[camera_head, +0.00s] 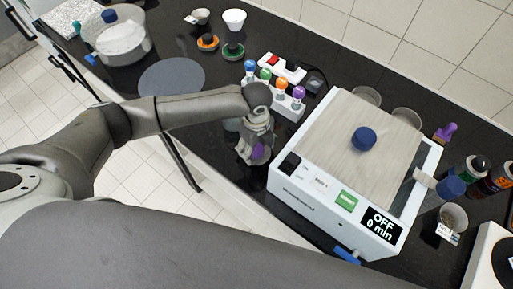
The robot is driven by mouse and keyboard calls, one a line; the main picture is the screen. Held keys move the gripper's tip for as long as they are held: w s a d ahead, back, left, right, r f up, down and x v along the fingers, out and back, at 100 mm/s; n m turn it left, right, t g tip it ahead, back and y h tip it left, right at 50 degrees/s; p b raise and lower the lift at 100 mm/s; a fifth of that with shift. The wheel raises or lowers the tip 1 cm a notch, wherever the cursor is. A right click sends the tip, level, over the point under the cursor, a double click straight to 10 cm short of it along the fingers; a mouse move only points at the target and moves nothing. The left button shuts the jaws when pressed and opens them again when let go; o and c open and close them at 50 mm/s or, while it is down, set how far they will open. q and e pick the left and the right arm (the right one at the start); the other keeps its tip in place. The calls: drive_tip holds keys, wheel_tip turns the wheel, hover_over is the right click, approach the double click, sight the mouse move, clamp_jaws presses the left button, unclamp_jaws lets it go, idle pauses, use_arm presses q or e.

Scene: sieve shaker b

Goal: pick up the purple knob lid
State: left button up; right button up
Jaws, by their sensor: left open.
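My left gripper (252,156) reaches down over the front edge of the black bench, left of the shaker. It is open. A purple patch (258,152), which looks like the knob of the purple knob lid, shows between or just behind its fingers. The gripper hides most of this lid, and I cannot tell whether the fingers touch it. My right gripper is not in view.
The white sieve shaker (315,186) with a blue knob (364,139) stands close on the right, its display reading OFF. A rack of colour-capped tubes (289,108) stands behind the gripper. Orange (207,42) and green (233,51) knob lids lie at the back.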

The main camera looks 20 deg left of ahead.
use_arm(q)
drive_tip(key=c, duration=1)
drive_tip(key=shift+r, duration=0.1)
